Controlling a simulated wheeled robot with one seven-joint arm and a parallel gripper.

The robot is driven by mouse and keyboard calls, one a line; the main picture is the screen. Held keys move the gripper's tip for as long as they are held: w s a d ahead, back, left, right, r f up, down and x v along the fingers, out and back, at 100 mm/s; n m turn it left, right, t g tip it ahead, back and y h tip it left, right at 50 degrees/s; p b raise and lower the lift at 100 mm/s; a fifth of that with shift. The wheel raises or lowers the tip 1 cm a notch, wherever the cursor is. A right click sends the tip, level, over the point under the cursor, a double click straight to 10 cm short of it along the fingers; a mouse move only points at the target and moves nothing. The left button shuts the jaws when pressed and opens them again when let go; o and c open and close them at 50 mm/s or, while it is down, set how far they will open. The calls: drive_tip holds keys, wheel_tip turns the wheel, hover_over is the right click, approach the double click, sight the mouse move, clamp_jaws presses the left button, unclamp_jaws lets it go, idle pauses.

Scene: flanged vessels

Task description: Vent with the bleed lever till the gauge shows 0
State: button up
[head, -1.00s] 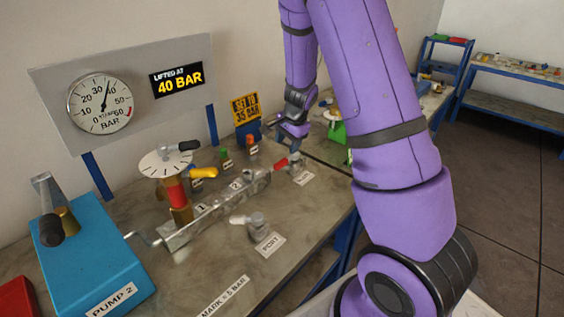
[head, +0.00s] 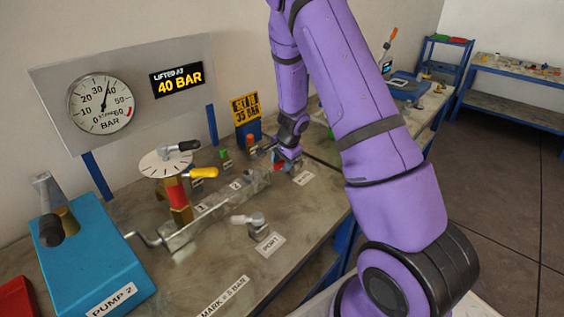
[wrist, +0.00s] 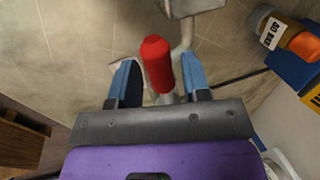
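The bleed lever has a red grip (wrist: 157,62), which shows in the wrist view between the two blue-padded fingers of my gripper (wrist: 160,82). The fingers stand apart, with a visible space on each side of the grip.
The blue PUMP 2 (head: 95,262) stands at the left. A grey fitting (head: 256,225) sits by the PORT label.

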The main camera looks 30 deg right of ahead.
clamp_jaws()
drive_tip(key=shift+s, duration=0.1)
drive_tip(key=s+n, duration=0.1)
drive_tip(key=n, duration=0.1)
drive_tip(key=s+d+n+y, duration=0.1)
drive_tip(key=n, duration=0.1)
drive_tip(key=shift+s+d, duration=0.1)
drive_tip(key=shift+d, duration=0.1)
drive_tip(key=d+n, duration=0.1)
drive_tip(key=n, duration=0.1)
drive_tip(key=s+n+g, duration=0.1)
drive_tip(key=shift+s+d+n+y, duration=0.2)
drive_tip(key=shift+d+n+y, duration=0.1)
drive_tip(key=shift+d+n, duration=0.1)
drive_tip(key=d+n, duration=0.1)
drive_tip(key=n, duration=0.1)
drive_tip(key=s+d+n+g, duration=0.1)
drive_tip(key=n, duration=0.1)
drive_tip(key=shift+d+n+y, duration=0.3)
drive_tip(key=d+n+g, duration=0.1)
drive_tip(key=d+n, duration=0.1)
drive_tip(key=n, duration=0.1)
drive_tip(key=shift+s, duration=0.1)
drive_tip(key=shift+w+d+n+g, duration=0.25)
drive_tip(key=shift+d+n, duration=0.45)
drive_tip(key=shift+n, duration=0.6)
